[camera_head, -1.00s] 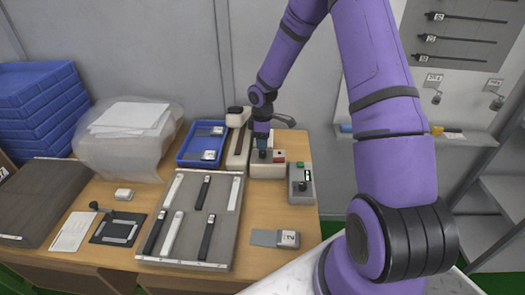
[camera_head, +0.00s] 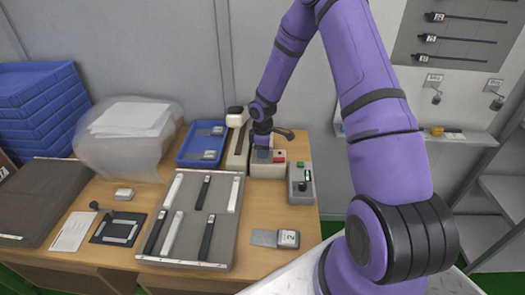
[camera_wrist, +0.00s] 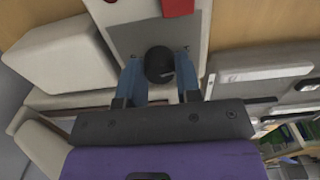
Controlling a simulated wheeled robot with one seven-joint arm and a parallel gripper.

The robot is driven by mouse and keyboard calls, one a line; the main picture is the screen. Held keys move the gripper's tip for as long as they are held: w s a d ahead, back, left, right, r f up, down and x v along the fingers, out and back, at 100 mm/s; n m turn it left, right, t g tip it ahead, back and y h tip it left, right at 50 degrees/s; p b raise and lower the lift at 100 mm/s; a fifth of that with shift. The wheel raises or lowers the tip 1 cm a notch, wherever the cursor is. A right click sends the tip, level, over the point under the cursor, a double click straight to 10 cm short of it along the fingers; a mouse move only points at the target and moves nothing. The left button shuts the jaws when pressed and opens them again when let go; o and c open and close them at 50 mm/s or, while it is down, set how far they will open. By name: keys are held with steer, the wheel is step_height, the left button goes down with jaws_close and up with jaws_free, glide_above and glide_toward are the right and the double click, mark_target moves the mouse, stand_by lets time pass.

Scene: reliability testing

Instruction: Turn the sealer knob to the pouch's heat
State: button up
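The sealer, a long pale unit (camera_head: 236,160) with a control box (camera_head: 268,171), stands at the back of the table. In the wrist view, its round black knob (camera_wrist: 160,65) sits on a grey panel (camera_wrist: 125,40). My gripper (camera_head: 263,152) points down over the control box and hides the knob in the head view. In the wrist view, the blue fingers of my gripper (camera_wrist: 160,72) stand on either side of the knob, very close to it. Whether they press on it cannot be told. A grey pouch (camera_head: 264,238) with a label marked 2 lies at the table's front right.
A blue tray (camera_head: 188,158) with pouches is to the left. A grey rack (camera_head: 222,235) with black and white bars lies in front. Bare wood surrounds the pouch.

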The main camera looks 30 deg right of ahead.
steer(key=shift+m, duration=0.3)
steer(key=m, duration=0.9)
stand_by(0.3)
stand_by(0.3)
steer(key=o, duration=0.9)
step_height(320, 180, up, 11)
steer(key=shift+f, duration=0.1)
